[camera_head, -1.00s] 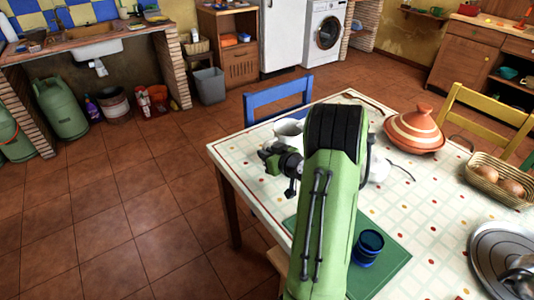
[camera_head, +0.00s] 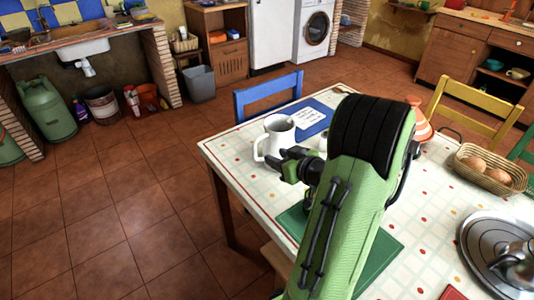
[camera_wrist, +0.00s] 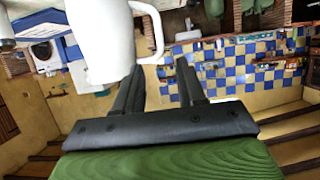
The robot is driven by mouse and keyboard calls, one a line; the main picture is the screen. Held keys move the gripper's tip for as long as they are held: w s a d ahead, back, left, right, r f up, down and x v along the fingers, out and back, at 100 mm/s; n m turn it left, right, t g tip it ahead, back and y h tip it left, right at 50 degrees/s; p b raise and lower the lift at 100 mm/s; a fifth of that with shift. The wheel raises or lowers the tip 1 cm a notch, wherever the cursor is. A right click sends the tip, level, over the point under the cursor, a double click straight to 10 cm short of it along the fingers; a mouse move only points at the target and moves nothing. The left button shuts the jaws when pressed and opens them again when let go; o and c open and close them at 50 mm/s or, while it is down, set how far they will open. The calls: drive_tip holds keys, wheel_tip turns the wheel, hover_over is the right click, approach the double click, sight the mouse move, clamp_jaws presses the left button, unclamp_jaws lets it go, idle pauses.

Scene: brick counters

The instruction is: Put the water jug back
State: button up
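A white water jug (camera_head: 283,130) stands upright near the far left part of the table (camera_head: 225,160), its handle facing left. My gripper (camera_head: 285,163) is dark and low beside the near side of the jug. In the wrist view the jug (camera_wrist: 98,40) appears inverted at upper left, with its handle reaching toward the space in front of the fingers. My gripper's two fingers (camera_wrist: 162,80) are spread apart with a gap between them. I cannot tell whether they touch the handle.
A blue mat with a white paper (camera_head: 309,118) lies behind the jug. A tagine (camera_head: 421,125) is partly hidden by my arm. A bread basket (camera_head: 472,173) and metal tray (camera_head: 478,262) are at right. Blue (camera_head: 268,92) and yellow (camera_head: 470,125) chairs border the table. Floor at left is clear.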

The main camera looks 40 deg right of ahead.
drive_tip(key=a+r+n+g+y, duration=0.3)
drive_tip(key=a+n+g+y, duration=0.15)
drive_tip(key=a, duration=1.45)
drive_tip(key=s+a+r+m+g+h, duration=0.1)
drive_tip(key=s+a, duration=0.2)
drive_tip(key=s, duration=0.4)
drive_tip(key=s+a+r+m+g+h, duration=0.2)
drive_tip(key=s+a, duration=0.2)
drive_tip(key=s, duration=0.3)
drive_tip(key=shift+s+a+r, duration=0.25)
drive_tip(key=shift+s+a, duration=0.05)
drive_tip(key=shift+s, duration=0.05)
